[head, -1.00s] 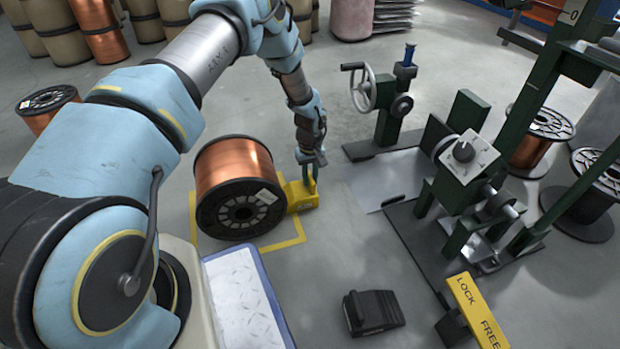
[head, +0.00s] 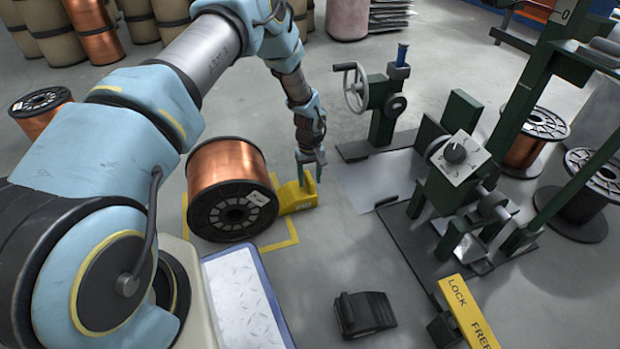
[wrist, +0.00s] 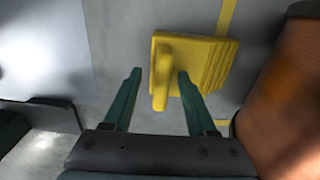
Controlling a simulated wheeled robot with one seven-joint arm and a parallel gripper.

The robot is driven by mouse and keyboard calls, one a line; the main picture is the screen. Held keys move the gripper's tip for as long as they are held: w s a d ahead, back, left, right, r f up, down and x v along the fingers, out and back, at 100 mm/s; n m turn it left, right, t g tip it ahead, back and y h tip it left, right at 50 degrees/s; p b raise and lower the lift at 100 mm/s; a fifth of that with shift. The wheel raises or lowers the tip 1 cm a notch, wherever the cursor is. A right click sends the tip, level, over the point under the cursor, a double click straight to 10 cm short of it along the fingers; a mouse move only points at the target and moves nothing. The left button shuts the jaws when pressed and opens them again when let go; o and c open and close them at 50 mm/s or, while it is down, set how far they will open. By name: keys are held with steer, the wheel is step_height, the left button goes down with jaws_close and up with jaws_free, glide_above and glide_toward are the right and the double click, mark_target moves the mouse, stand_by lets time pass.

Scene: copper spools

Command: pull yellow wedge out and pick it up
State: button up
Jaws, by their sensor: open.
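The yellow wedge (head: 297,197) lies on the floor against the right side of a copper spool (head: 222,180) with black flanges. In the wrist view the wedge (wrist: 205,65) shows stepped ridges on its spool side and an upright handle (wrist: 160,78) on its other side. My gripper (head: 310,172) points down just above the wedge. In the wrist view its green fingers (wrist: 159,72) are open, one on each side of the handle's near end. Whether they touch it I cannot tell. The spool (wrist: 290,100) is close on the right there.
Yellow floor lines (head: 285,240) frame the spool. A green machine with a crank wheel (head: 356,87) stands to the right, with a metal plate (head: 375,185) on the floor. A black pedal (head: 365,313) lies in front.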

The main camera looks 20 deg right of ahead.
steer(key=shift+r, duration=0.1)
step_height(320, 180, up, 11)
steer(key=p, duration=0.4)
steer(key=shift+f+p, duration=0.2)
steer(key=shift+p, duration=0.1)
